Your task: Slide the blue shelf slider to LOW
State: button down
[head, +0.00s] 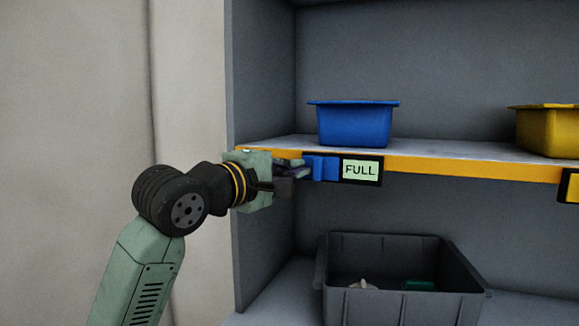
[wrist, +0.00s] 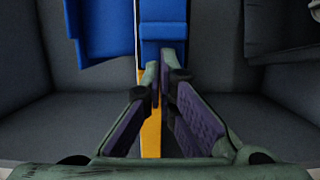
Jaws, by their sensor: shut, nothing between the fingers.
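The blue slider (head: 323,168) sits on the front edge of the upper shelf, at the left end of its dark label holder. The label (head: 360,170) to its right reads FULL. My gripper (head: 303,168) is at the left side of the slider, with its fingers shut and nothing between them. In the wrist view the fingertips (wrist: 160,72) are close together just short of the blue slider (wrist: 163,38). I cannot tell whether they touch it.
A blue bin (head: 352,125) stands on the shelf above the slider. A yellow bin (head: 548,130) stands farther right. The orange shelf edge (head: 460,168) runs across. A dark grey crate (head: 400,305) holding small items sits below.

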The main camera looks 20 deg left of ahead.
jog(key=d+b, duration=0.4)
jog(key=d, duration=0.4)
jog(key=shift+s, duration=0.15)
jog(key=shift+a, duration=0.1)
jog(key=shift+a, duration=0.1)
